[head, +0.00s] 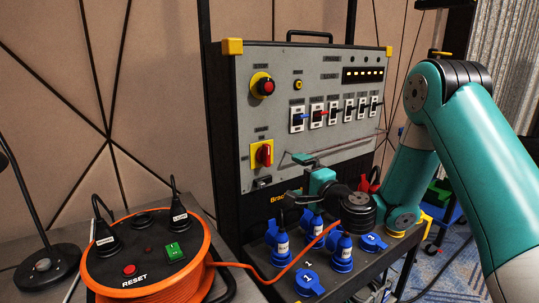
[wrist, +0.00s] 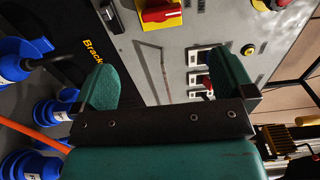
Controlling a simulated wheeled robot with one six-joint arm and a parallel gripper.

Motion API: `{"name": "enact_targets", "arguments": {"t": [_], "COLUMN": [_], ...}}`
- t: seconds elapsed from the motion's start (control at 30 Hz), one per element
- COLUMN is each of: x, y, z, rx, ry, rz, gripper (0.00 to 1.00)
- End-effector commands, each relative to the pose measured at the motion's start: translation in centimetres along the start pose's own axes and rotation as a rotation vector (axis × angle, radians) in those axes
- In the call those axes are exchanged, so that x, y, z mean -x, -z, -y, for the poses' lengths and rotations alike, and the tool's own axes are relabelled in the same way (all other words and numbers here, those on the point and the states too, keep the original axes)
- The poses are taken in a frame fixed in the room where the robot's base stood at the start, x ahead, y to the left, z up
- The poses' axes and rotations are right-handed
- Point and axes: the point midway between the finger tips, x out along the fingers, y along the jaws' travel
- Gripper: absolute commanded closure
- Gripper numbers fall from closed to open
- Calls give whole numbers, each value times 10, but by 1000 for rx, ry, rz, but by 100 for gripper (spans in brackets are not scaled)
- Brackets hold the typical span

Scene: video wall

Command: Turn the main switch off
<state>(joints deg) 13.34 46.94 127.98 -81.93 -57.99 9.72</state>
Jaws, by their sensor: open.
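A red rotary switch (head: 263,154) sits on a yellow square plate at the lower left of the grey panel; its handle looks roughly upright. It also shows at the top edge of the wrist view (wrist: 160,12), partly cut off. Its label is too small to read. My gripper (head: 290,175) is open and empty, in front of the panel, to the right of and slightly below the switch. In the wrist view its two teal fingers (wrist: 163,72) stand wide apart with bare panel between them. The switch lies beyond the fingertips, not between them.
A red push button (head: 266,87) on a yellow ring is above the switch, and several breakers (head: 316,116) sit to the right. Blue plugs and sockets (head: 343,253) crowd the ledge below my gripper. An orange cable reel (head: 148,255) stands at left.

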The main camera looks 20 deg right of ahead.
Motion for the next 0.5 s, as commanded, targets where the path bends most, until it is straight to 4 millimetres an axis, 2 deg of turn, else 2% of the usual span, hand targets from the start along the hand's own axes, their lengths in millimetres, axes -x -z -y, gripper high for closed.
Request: {"name": "enact_targets", "arguments": {"t": [0.1,0.5], "x": [-9,-42], "y": [7,8], "z": [8,9], "rx": [0,1], "ry": [-2,-3], "rz": [-9,-9], "gripper": [0,0]}}
